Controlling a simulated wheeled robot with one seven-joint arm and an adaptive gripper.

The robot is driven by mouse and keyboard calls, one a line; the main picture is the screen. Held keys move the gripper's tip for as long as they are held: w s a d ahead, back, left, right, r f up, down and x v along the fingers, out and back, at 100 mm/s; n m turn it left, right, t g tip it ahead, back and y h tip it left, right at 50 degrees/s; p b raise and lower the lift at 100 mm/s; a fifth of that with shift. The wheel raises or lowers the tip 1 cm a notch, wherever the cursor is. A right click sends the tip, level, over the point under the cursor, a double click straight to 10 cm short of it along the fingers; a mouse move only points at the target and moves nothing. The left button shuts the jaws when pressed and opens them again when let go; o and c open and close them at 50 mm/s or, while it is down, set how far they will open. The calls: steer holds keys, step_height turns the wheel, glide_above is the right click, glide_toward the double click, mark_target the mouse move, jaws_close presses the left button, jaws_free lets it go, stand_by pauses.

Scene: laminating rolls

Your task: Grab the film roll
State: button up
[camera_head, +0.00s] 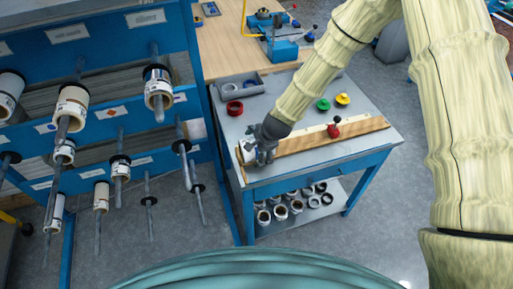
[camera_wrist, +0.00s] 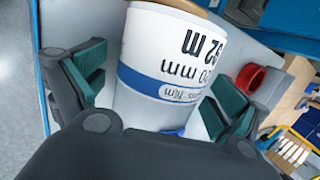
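The film roll (camera_wrist: 165,62) is white with a blue band and dark upside-down print. It fills the middle of the wrist view, between the two fingers of my gripper (camera_wrist: 160,95). The green finger pads stand on either side of it, with a narrow gap showing at the left pad; contact at the right pad is unclear. In the head view the film roll (camera_head: 247,153) is at the left front corner of the grey-topped bench, partly hidden by my gripper (camera_head: 258,150). My gripper looks open around it.
The bench (camera_head: 225,130) also bears a wooden-edged board (camera_head: 350,132) with a red knob, a red ring (camera_head: 235,108), and green and yellow pieces. A blue rack (camera_head: 105,130) with rolls on pegs stands close on the left. Several rolls lie on the lower shelf.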

steer(key=c, duration=1.1)
steer(key=shift+c, duration=0.2)
steer(key=shift+r+b, duration=1.4)
steer(key=shift+r, duration=3.6)
